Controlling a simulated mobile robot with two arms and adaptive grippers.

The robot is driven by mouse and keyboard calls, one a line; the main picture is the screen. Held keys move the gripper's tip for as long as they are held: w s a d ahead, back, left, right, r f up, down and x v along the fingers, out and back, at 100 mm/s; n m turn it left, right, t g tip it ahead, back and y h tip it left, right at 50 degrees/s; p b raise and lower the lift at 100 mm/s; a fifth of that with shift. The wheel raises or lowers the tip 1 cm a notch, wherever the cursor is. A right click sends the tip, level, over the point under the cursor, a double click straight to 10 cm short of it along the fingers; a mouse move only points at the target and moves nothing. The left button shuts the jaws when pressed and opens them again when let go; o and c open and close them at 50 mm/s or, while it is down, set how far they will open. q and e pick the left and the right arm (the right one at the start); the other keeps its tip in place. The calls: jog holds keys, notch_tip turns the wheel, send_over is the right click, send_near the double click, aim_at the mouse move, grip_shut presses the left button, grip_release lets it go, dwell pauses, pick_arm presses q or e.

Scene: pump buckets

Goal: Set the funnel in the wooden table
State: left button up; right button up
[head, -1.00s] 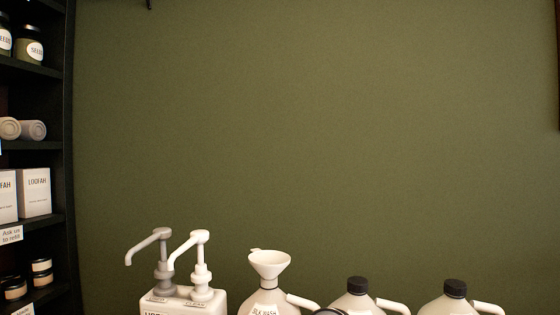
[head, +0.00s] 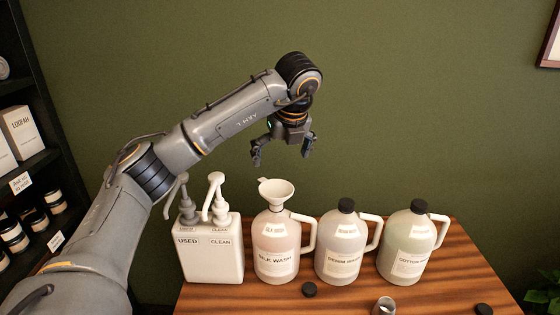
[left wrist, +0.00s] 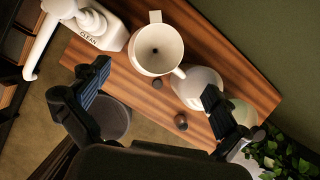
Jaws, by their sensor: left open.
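The white funnel (head: 276,190) stands upright in the mouth of the silk wash jug (head: 276,243), on the wooden table (head: 230,299). My left gripper (head: 281,158) is open and empty above the funnel, its fingers pointing down and apart from it. In the left wrist view the funnel (left wrist: 156,45) shows from above, with its dark hole visible, beyond and between the open fingers (left wrist: 158,80). The wooden table (left wrist: 148,113) lies below it. My right gripper is not in view.
A white dispenser (head: 211,252) with two pumps stands left of the funnel's jug. Two capped jugs, denim wash (head: 342,250) and another (head: 410,252), stand to the right. A black cap (head: 309,289) and a small metal vessel (head: 383,307) sit in front. Shelves are at left.

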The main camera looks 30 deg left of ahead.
aim_at(274, 193)
pick_arm(q)
jog(key=p+x, duration=0.3)
jog(key=x, duration=1)
jog(key=shift+d+f+p, duration=0.1)
jog(key=shift+p, duration=0.25)
jog(key=shift+c, duration=0.4)
jog(key=c, duration=1)
notch_tip(274, 193, up, 7)
jog(key=p, duration=0.3)
jog(key=shift+f, duration=0.2)
